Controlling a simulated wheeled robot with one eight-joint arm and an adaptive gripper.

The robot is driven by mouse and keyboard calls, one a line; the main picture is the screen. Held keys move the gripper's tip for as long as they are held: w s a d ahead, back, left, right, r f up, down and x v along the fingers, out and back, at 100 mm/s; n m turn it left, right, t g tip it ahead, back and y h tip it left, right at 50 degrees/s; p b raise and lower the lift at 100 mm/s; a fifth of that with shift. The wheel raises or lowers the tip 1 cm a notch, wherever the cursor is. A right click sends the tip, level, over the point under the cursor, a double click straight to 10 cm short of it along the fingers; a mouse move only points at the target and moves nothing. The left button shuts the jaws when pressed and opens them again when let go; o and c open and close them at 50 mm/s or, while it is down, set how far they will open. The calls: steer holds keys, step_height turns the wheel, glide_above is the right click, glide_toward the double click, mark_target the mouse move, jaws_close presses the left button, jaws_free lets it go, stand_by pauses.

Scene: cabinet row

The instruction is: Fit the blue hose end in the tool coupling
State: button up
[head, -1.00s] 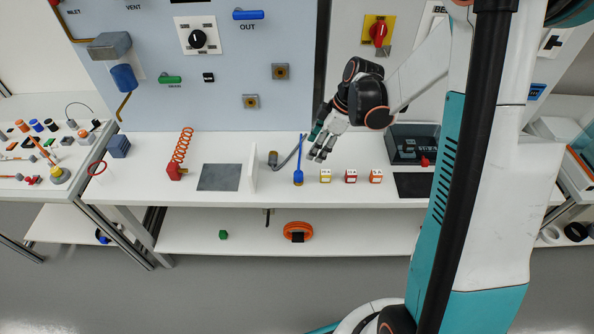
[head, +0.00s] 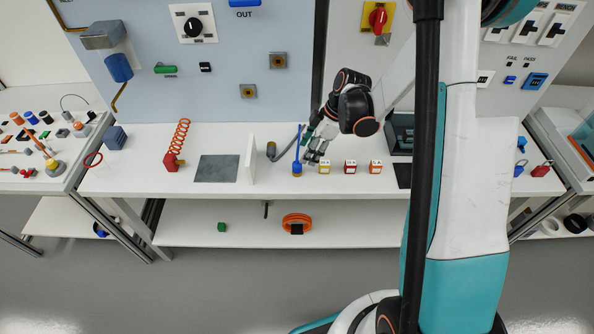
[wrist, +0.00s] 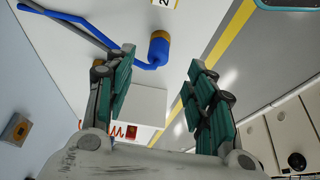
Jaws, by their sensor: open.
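The blue hose end (head: 297,168) is a blue cylinder with a brass-coloured rim, on the white bench; a thin blue hose runs back from it. In the wrist view the blue end (wrist: 159,50) shows just beyond the gap between my fingertips. My gripper (head: 312,157) is open and empty, just right of the blue end; its spread fingers show in the wrist view (wrist: 160,70). A grey hose piece with a cylindrical end (head: 271,150) lies left of the blue hose; my left finger partly hides it in the wrist view. I cannot tell which part is the tool coupling.
Yellow, red and orange labelled blocks (head: 349,167) stand in a row right of the blue end. A white upright plate (head: 251,160) and a dark mat (head: 216,169) are to the left. A red coiled hose (head: 180,140) stands further left. The bench's front strip is clear.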

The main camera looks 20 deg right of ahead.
mark_target(298, 164)
steer(key=shift+b+x, duration=0.3)
steer(key=shift+x, duration=1.4)
steer(key=shift+f, duration=0.1)
steer(key=x, duration=0.1)
steer(key=b+x, duration=0.1)
steer(key=x, duration=0.1)
steer(key=b+x, duration=0.1)
steer(key=x, duration=0.1)
steer(key=shift+w+a, duration=0.2)
steer(key=shift+a, duration=0.1)
steer(key=c, duration=1.1)
